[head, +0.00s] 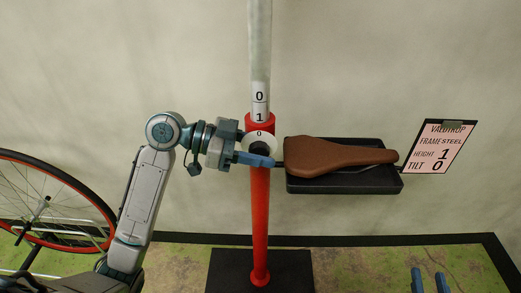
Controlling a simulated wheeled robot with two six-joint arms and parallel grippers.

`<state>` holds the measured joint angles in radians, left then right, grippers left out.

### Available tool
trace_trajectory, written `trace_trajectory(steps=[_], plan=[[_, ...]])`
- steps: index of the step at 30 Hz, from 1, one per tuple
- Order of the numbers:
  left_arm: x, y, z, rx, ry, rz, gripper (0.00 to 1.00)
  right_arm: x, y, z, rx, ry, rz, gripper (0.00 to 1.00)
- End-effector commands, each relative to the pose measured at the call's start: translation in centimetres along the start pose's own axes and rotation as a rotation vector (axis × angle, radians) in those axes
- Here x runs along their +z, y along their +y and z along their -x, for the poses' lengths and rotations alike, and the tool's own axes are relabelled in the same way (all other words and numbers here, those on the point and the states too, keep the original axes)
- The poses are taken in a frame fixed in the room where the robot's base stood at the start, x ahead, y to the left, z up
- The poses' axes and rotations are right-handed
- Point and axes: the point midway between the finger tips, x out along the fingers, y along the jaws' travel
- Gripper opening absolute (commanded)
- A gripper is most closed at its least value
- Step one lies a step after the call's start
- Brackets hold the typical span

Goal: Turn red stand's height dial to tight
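The red stand (260,215) rises upright in the middle, with a pale post (260,50) above its red collar. The post carries the marks 0 and 1 just above the collar. A round white dial (259,134) with a 0 at its top sits on the stand below the collar, its lower part covered. My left gripper (270,161) is at the dial, its blue fingers across the dial's lower edge and dark centre. I cannot tell whether it grips the knob. My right gripper (429,281) shows only two blue fingertips, apart and empty, at the bottom right.
A brown saddle (335,155) lies over a black tray (345,184) right of the stand. A card (440,147) reads height 1, tilt 0. A bicycle wheel (45,205) is at the left. The stand's black base (232,270) is on the floor.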

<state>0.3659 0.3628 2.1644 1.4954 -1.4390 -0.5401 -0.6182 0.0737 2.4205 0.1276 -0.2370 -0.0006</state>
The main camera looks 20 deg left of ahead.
Motion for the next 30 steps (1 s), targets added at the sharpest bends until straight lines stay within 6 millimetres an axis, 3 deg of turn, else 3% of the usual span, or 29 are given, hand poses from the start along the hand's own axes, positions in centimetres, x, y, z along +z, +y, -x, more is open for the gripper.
trace_trajectory(steps=[11, 30], plan=[[0.1, -0.2, 1.0, -0.005, -0.004, -0.001, 0.41, 0.0, 0.0, 0.0, 0.000, -0.001, 0.000, 0.36], [0.2, -0.1, 8.0, -0.003, -0.006, 0.001, 0.41, -0.6, 0.0, -0.1, 0.001, 0.039, 0.005, 0.36]])
